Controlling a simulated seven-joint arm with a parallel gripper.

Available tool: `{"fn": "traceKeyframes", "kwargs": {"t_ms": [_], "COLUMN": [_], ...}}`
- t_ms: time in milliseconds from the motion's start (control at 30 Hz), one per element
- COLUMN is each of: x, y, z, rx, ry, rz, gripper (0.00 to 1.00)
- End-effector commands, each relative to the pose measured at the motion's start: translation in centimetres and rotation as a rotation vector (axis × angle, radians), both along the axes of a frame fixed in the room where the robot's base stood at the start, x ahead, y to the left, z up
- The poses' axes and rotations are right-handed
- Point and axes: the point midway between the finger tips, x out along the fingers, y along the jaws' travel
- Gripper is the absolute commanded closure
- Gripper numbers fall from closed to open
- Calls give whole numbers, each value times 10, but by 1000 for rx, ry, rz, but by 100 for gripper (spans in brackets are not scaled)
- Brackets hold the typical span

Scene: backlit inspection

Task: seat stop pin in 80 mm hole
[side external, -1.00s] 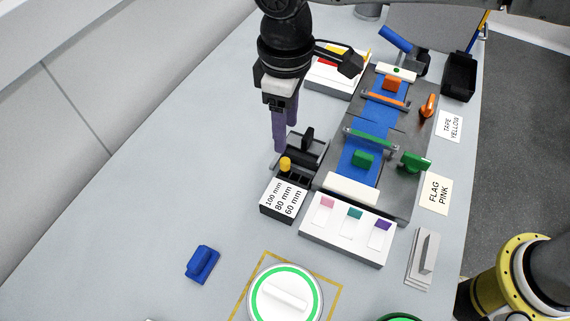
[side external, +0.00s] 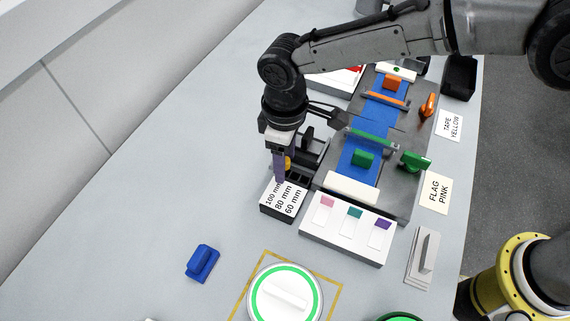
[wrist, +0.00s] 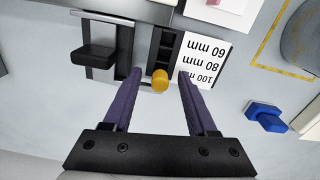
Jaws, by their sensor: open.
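The stop pin has a yellow round head (wrist: 160,80) and stands in the black hole block (wrist: 166,40), at the end beside the 100 mm label. In the side external view the yellow head (side external: 288,163) is partly hidden by my gripper (side external: 281,178). In the wrist view my gripper (wrist: 160,74) is open, with one purple finger on each side of the yellow head and gaps to both. The white label face (wrist: 203,60) reads 100 mm, 80 mm and 60 mm. Dark empty slots show beside the 80 mm and 60 mm lines.
A black slide block (wrist: 95,54) on a grey fixture stands close to the holes. A white panel with coloured tabs (side external: 346,230) and a blue track (side external: 366,135) lie to the right. A blue handled block (side external: 202,263) lies at front left. The table's left side is clear.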

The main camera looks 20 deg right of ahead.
Motion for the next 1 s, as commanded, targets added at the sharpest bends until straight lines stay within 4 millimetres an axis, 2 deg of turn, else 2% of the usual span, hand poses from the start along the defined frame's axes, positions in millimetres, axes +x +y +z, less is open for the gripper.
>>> {"fn": "traceKeyframes", "kwargs": {"t_ms": [100,400,433,833,1000], "x": [0,0,0,0,1], "y": [0,0,0,0,0], "z": [0,0,0,1,8], "rx": [0,0,0,1,2], "ry": [0,0,0,-1,-2], "rz": [0,0,0,0,0], "gripper": [44,98,100,100,100]}}
